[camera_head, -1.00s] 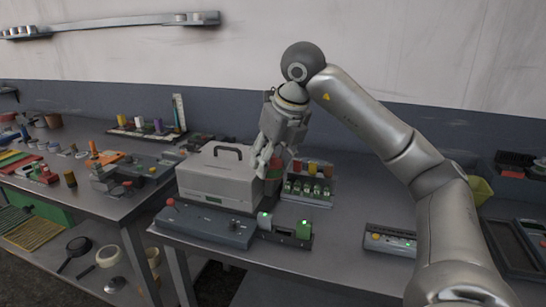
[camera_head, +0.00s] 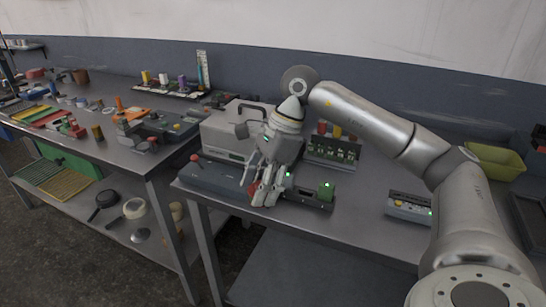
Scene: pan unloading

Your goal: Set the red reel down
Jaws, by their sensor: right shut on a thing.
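My right gripper (camera_head: 261,194) points down over the dark grey machine at the front edge of the right table. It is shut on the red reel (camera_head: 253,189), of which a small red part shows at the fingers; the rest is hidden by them. I cannot tell whether the reel touches the machine below. A rack (camera_head: 333,151) behind the gripper holds several coloured reels at its top. My left gripper is not in view.
A grey box with a handle (camera_head: 226,137) stands behind and left of the gripper. A small control box (camera_head: 409,207) stands farther right. Bare tabletop (camera_head: 365,185) lies between them.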

